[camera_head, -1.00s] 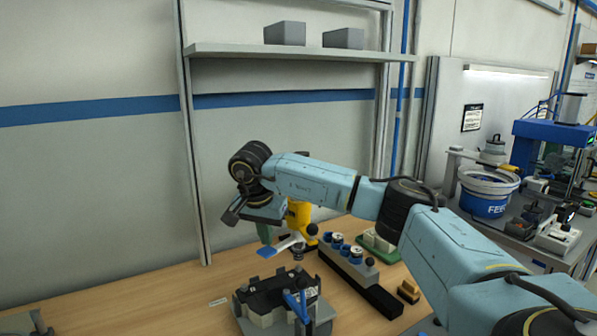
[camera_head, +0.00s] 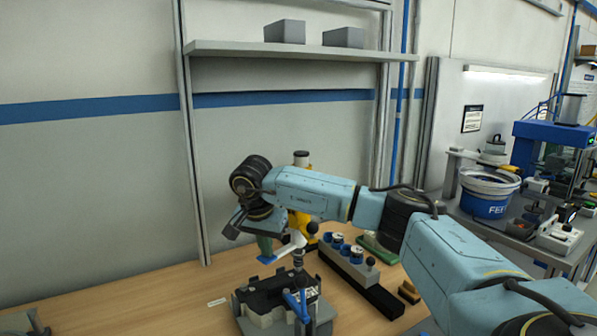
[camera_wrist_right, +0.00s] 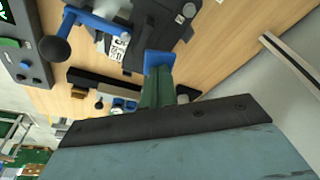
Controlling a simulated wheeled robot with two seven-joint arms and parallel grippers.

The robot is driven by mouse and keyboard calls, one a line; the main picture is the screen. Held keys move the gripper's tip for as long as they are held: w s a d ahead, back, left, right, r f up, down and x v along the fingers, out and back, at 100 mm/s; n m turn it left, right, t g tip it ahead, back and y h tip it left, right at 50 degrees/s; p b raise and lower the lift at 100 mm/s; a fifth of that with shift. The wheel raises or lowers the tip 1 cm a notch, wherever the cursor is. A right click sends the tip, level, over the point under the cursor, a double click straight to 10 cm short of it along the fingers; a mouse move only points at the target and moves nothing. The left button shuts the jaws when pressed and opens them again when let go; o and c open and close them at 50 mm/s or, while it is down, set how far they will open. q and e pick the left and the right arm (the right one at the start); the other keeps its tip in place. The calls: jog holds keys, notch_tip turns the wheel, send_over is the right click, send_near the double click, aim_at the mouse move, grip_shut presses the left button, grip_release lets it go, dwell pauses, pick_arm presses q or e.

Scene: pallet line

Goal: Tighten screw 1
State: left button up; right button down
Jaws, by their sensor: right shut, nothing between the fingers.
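In the right wrist view the shut fingers (camera_wrist_right: 157,82) reach toward the dark part. The grey fixture (camera_head: 256,322) carries a black part (camera_head: 275,290) with a blue clamp lever (camera_head: 298,306). A yellow and white upright tool (camera_head: 301,219) stands behind my right wrist, partly hidden. A dark spindle (camera_head: 298,258) shows below its white piece, near the fixture's back edge. I cannot make out screw 1. My left gripper is not in view.
A grey block with blue-and-white round pieces (camera_head: 349,263) lies right of the fixture, beside a black bar (camera_head: 381,298) and a green tray (camera_head: 372,244). A small brown block (camera_head: 409,292) lies further right. The table left of the fixture is mostly clear.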

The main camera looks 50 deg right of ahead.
jog(key=shift+x, duration=0.8)
jog(key=shift+s+a, duration=0.1)
jog(key=shift+a, duration=0.15)
jog(key=shift+s+f, duration=0.1)
jog(key=shift+f, duration=0.25)
jog(key=shift+p, duration=0.65)
jog(key=shift+f+p, duration=0.3)
jog(key=shift+p, duration=0.2)
dwell(0.7)
jog(key=shift+r+p, duration=0.1)
jog(key=shift+p, duration=0.35)
jog(key=shift+w+d+r+p+v, duration=0.15)
jog(key=shift+d+p+v, duration=0.2)
jog(key=shift+p+v, duration=1.05)
jog(key=shift+w+d+r+p+v, duration=0.1)
jog(key=shift+d+p+v, duration=0.2)
jog(key=shift+p+v, duration=1.05)
jog(key=shift+w+d+p+v, duration=0.15)
jog(key=shift+d+p+v, duration=0.2)
jog(key=shift+p+v, duration=1)
jog(key=shift+w+r+b, duration=0.1)
jog(key=shift+r+b, duration=0.2)
jog(key=shift+b, duration=0.1)
